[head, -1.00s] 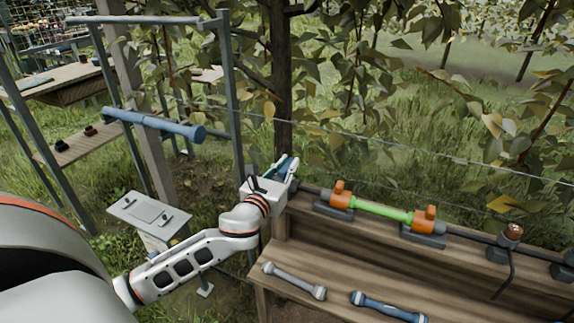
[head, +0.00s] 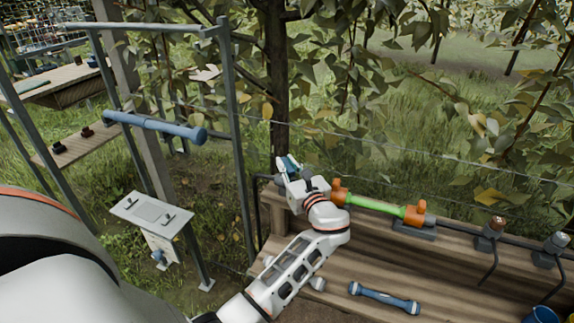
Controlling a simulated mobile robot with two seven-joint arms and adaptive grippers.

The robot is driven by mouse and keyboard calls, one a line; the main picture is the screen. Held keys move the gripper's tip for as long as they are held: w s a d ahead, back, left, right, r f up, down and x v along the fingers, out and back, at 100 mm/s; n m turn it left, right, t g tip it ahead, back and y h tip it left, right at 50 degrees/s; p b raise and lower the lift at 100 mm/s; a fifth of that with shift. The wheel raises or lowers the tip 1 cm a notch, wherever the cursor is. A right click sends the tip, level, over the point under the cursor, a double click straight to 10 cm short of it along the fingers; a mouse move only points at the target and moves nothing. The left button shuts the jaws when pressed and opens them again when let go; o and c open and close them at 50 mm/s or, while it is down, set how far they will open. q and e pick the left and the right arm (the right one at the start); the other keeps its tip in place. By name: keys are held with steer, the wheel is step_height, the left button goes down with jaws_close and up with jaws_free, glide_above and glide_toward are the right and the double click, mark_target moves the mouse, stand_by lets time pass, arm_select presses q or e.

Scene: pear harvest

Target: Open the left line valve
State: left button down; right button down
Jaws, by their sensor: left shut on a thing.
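The black line (head: 462,227) runs along the back ledge of the wooden bench, with a green tube (head: 377,206) between two orange fittings, one on the left (head: 338,191) and one on the right (head: 415,214). My left gripper (head: 288,164) is at the line's left end, left of the left orange fitting. It is shut on what looks like the left line valve, which the fingers and palm mostly hide. I cannot tell how the valve's handle is turned. My right gripper is not in view.
A blue-ended bar (head: 384,298) lies on the bench shelf; a grey bar (head: 318,284) is mostly behind my arm. A brown-topped fitting (head: 492,232) and a grey fitting (head: 551,249) stand on the right. A metal frame (head: 236,135) and small panel (head: 150,212) stand left.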

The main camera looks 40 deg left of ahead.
mark_target(286, 164)
arm_select(q)
steer(key=n+g, duration=0.1)
steer(key=n+g+y+b, duration=0.1)
steer(key=shift+f+g, duration=0.25)
steer(key=shift+g, duration=0.15)
steer(key=shift+r+n+g+y, duration=0.1)
steer(key=shift+n+g+y, duration=0.2)
steer(key=shift+g+y, duration=0.1)
steer(key=shift+r+g, duration=0.15)
steer(key=shift+g, duration=0.15)
steer(key=c, duration=2)
jaws_free()
steer(key=shift+a, duration=0.1)
steer(key=shift+o, duration=0.2)
step_height(286, 164, up, 10)
